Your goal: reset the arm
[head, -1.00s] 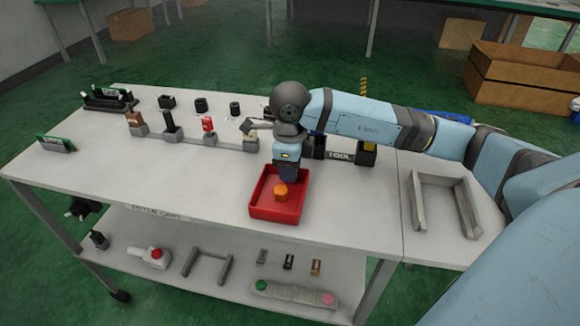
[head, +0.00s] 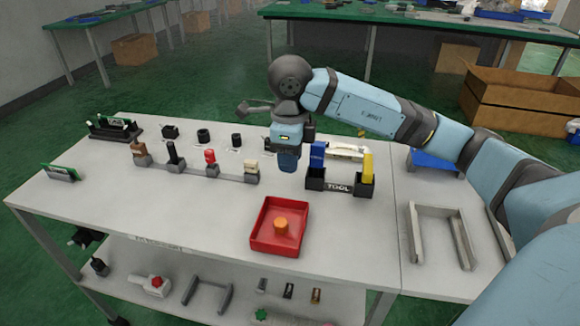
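My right arm reaches in from the right, and its dark round wrist joint (head: 290,76) is raised over the back of the table. The cream one is nearest the arm. My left gripper is out of view.
A red tray (head: 258,236) with an orange piece (head: 281,226) stands at the front of the table. A black tool holder (head: 338,187) holds blue and yellow pieces. A grey U-shaped frame (head: 418,240) lies right.

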